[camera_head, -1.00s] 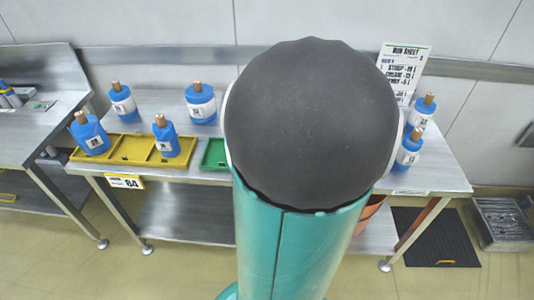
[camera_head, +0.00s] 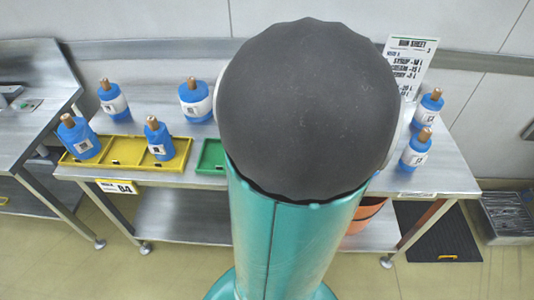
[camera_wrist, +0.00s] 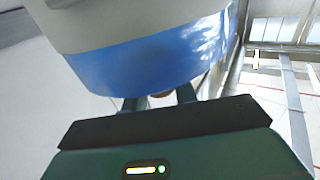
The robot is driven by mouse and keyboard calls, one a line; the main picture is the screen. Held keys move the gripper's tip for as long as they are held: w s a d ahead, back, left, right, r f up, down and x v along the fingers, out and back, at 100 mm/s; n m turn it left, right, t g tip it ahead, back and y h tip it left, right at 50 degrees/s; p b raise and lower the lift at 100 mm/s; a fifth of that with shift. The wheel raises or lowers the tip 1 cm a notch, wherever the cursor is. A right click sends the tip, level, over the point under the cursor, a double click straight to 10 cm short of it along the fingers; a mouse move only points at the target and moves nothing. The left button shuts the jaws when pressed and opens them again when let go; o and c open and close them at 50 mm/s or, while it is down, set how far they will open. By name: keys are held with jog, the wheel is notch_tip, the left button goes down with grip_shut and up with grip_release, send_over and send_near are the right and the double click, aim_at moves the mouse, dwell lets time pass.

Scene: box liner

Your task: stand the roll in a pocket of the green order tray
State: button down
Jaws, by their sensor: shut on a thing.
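My gripper (camera_wrist: 158,98) is shut on a large blue roll (camera_wrist: 150,58) with a pale grey-white band, very close in the wrist view. Its far end is cut off by the frame. The head view does not show the gripper or the held roll; my arm blocks the middle. The green order tray (camera_head: 209,158) shows only its left end on the bench, beside the yellow tray (camera_head: 120,150). The rest of it is hidden behind my arm, so its pockets cannot be told.
Blue rolls stand in the yellow tray's left (camera_head: 80,140) and right (camera_head: 159,142) pockets. Others stand behind on the steel bench (camera_head: 215,133) and at its right end (camera_head: 415,150). A printed sign (camera_head: 410,62) stands at the back. An orange container (camera_head: 364,215) is below the bench.

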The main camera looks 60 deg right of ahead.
jog(key=w+d+f, duration=0.3)
jog(key=w+f, duration=1)
jog(key=w, duration=0.1)
dwell(0.3)
jog(key=shift+w+d+f, duration=0.1)
jog(key=shift+f, duration=0.05)
jog(key=c, duration=1.1)
grip_release()
jog(key=shift+f, duration=0.1)
